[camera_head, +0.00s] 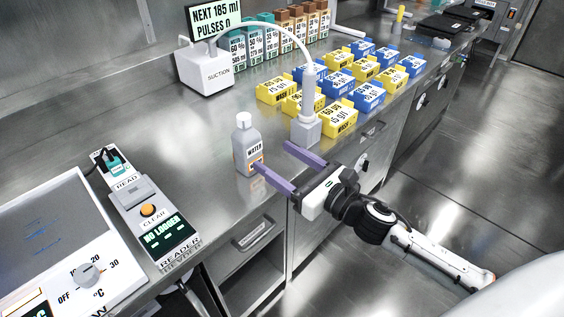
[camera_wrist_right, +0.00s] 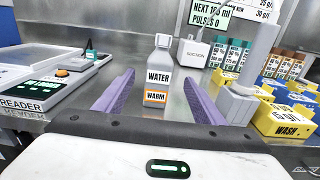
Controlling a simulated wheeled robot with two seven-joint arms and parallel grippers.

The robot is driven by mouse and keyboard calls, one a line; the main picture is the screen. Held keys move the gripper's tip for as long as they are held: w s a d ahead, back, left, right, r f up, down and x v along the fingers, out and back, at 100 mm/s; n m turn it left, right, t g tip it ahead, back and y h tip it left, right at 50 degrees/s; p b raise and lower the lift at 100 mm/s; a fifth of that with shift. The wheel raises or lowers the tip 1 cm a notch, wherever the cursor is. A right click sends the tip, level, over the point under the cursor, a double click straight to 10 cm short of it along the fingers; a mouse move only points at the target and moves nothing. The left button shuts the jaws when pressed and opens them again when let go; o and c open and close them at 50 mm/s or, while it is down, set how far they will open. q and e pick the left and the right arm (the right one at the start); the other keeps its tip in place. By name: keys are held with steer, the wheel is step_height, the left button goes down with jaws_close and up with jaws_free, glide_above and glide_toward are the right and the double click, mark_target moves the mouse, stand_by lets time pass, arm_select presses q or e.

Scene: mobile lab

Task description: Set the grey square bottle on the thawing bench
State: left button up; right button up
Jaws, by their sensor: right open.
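The grey square bottle (camera_head: 246,144) stands upright on the steel bench near its front edge, with a white cap and labels reading WATER and WARM. It also shows in the right wrist view (camera_wrist_right: 157,75), ahead of and between the purple fingers. My right gripper (camera_head: 272,163) is open and empty. Its fingers point at the bottle from the front right, with one fingertip near the bottle's lower side in the head view; whether they touch cannot be told. A white device (camera_head: 20,255) with a temperature dial marked OFF, 20, 30 and °C sits at the lower left. My left gripper is not in view.
A grey suction wand in its stand (camera_head: 307,125) is just right of the bottle, hosed to the suction box (camera_head: 205,68). A reader (camera_head: 150,215) lies to the left. Yellow and blue labelled blocks (camera_head: 338,117) fill the right.

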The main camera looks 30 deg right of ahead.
steer(key=s+a+f+n+g+h, duration=0.2)
steer(key=s+a+f+n+g, duration=0.1)
steer(key=s+f+n, duration=0.9)
steer(key=s+a+f+n+g+h, duration=0.1)
steer(key=s+a+f+n+g, duration=0.2)
steer(key=s+f+n, duration=1)
step_height(320, 180, down, 2)
steer(key=n+g, duration=0.2)
steer(key=n, duration=0.7)
steer(key=shift+f+g+h, duration=0.25)
steer(key=shift+g+h, duration=0.05)
steer(key=shift+h, duration=0.1)
steer(key=shift+w, duration=0.1)
